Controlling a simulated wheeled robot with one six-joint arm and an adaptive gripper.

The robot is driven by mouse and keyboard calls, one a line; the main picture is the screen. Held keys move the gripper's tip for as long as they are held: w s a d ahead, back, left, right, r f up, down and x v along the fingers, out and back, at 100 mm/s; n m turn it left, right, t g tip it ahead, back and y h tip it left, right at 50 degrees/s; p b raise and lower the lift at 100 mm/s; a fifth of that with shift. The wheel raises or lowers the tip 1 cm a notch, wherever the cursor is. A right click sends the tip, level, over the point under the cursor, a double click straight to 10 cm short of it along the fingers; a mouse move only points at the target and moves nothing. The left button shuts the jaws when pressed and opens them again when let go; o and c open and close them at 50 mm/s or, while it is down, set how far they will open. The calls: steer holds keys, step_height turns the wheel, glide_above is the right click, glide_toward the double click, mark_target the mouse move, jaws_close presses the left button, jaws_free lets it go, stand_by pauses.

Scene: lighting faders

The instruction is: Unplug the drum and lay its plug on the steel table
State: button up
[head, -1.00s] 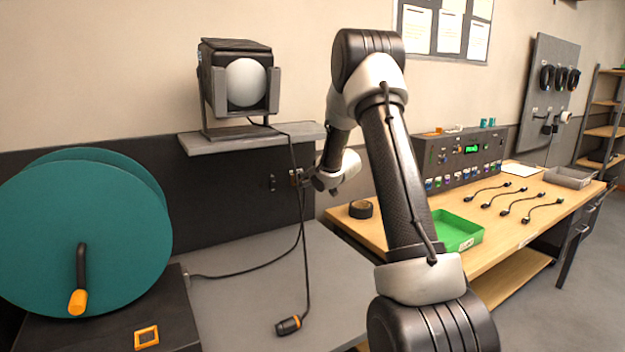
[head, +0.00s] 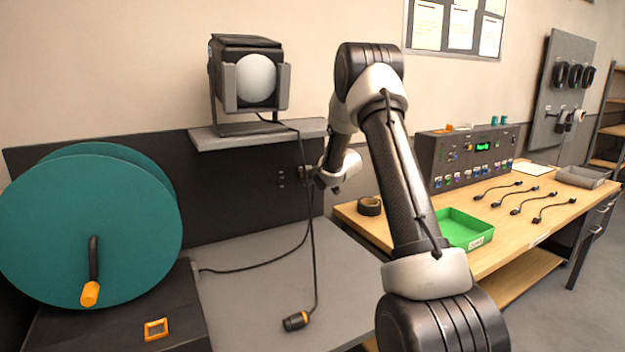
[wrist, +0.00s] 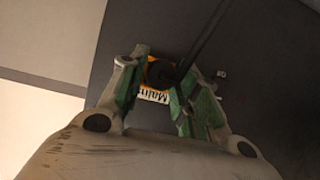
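The drum (head: 88,225) is a large teal reel with an orange-handled crank at the left. Its dark cable (head: 255,268) runs across the steel table (head: 240,305) and up to a socket (head: 305,173) on the dark wall panel. In the wrist view a round black plug (wrist: 160,73) with a cable sits against an orange socket above a white label. My gripper (wrist: 162,78) is at the panel, its green-padded fingers open on either side of the plug. Whether a pad touches it is unclear. In the head view the arm's end hides most of the fingers.
A lamp (head: 255,80) stands on a grey wall shelf (head: 255,139). Its cable hangs to an orange-ringed connector (head: 296,321) lying on the steel table. The wooden bench (head: 500,245) at right holds a green tray (head: 463,229), tape and several short cables. Bare steel surrounds the connector.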

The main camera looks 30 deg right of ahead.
steer(key=shift+s, duration=0.2)
steer(key=shift+s+d, duration=0.1)
steer(key=shift+s, duration=2.05)
steer(key=shift+r, duration=0.1)
